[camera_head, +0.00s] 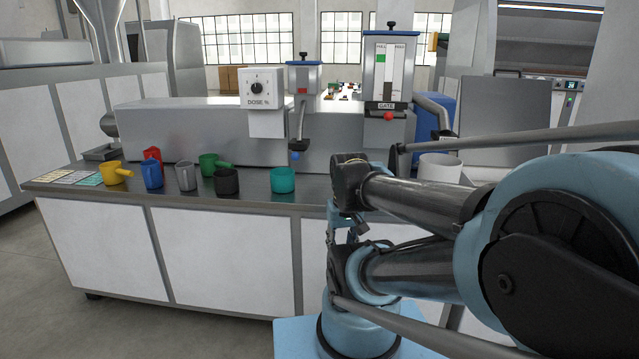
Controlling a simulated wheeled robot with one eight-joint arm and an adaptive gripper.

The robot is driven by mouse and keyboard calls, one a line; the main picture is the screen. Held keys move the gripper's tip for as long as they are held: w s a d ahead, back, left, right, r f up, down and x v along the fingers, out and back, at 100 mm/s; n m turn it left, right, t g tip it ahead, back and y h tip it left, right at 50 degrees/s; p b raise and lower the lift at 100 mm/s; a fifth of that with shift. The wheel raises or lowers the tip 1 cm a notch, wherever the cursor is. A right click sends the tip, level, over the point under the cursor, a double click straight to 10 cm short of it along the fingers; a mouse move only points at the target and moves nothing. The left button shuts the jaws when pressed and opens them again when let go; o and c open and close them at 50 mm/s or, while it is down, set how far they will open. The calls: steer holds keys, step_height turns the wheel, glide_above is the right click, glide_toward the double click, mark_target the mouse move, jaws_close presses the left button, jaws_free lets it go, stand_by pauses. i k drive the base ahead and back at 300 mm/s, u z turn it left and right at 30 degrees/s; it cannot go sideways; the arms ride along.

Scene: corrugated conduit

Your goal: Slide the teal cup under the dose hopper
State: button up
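The teal cup (283,180) stands upright on the steel counter, at the right end of the row of cups. A small hopper (304,78) with a blue lid stands behind it, next to a white box marked DOSE % (260,88). Its curved spout ends in a blue ball (295,155) above and behind the cup. A taller hopper (390,62) marked GATE, with a red ball, is to the right. My arm reaches in from the right. Small metal parts at its end, which seem to be my gripper (347,229), are right of the teal cup and apart from it; their opening is unclear.
Yellow (113,173), blue (152,175), red (152,155), grey (186,176), green (210,165) and black (227,182) cups stand left of the teal one. A white container (440,168) is partly behind my arm. Colored cards (68,177) lie at the counter's left end.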

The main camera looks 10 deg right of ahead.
mark_target(282, 178)
steer(key=u, duration=0.55)
steer(key=k, duration=1.25)
steer(key=z, duration=1)
steer(key=i, duration=1.05)
steer(key=u, duration=0.05)
